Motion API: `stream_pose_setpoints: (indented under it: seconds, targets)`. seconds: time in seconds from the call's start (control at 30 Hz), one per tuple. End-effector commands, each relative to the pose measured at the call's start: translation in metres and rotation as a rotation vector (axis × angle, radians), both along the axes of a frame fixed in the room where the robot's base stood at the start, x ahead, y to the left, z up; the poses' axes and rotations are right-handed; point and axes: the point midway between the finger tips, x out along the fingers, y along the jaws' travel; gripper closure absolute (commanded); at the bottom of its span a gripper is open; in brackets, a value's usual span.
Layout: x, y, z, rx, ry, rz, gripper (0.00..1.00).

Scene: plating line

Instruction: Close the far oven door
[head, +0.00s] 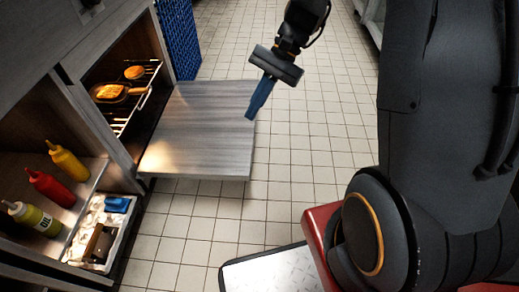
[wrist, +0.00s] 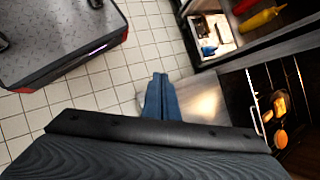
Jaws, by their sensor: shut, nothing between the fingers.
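The far oven door (head: 200,128) hangs open as a flat grey panel, folded down out from the oven. The lit oven (head: 120,85) behind it holds a pan and food on a rack. My gripper (head: 249,117) has blue fingers shut together and empty, pointing down at the door's outer edge. I cannot tell whether the fingertips touch it. In the wrist view the shut fingers (wrist: 159,78) overlap the door (wrist: 200,98), and the oven inside (wrist: 272,105) glows to the right.
Left of the door, an open cabinet holds yellow (head: 68,163), red (head: 52,188) and green (head: 34,218) bottles. Below is a white bin (head: 104,216) with a blue item. A blue crate stack (head: 178,38) stands beyond the oven. Tiled floor right of the door is clear.

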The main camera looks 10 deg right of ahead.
Motion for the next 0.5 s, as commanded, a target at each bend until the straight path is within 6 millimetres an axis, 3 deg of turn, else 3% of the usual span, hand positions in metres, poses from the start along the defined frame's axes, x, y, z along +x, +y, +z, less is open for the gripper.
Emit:
stream_pose_setpoints:
  seconds: [0.03,0.3,0.5]
  targets:
    - [0.015,-0.009,-0.031,0.030,0.039,-0.069,1.00]
    - [0.077,-0.054,-0.152,0.197,0.199,-0.423,1.00]
    - [0.109,-0.095,-0.250,0.329,0.298,-0.685,1.00]
